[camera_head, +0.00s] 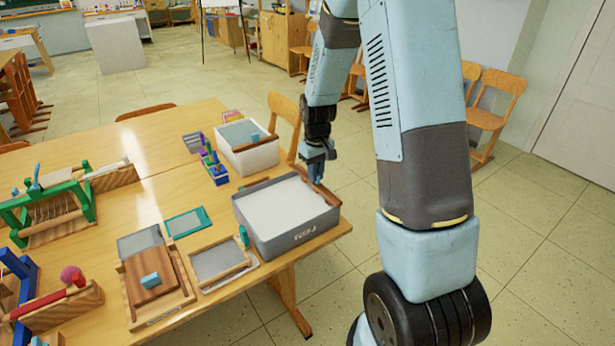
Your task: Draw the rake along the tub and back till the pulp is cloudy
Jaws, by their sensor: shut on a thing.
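The grey tub (300,236) stands at the right end of the wooden table, filled nearly to the rim with smooth, pale pulp (284,207). My gripper (316,180) is above the tub's far right corner, pointing down and shut on the rake. A brown wooden bar of the rake (325,192) shows along the tub's right end, just below the fingers. The fingers hide much of the rake. I cannot tell how deep it sits in the pulp.
A white tub (250,158) stands just behind the grey tub. A framed screen (218,262), a wooden press board (152,290) and a green-edged frame (188,222) lie to its left. A chair (284,115) is behind; open floor lies right.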

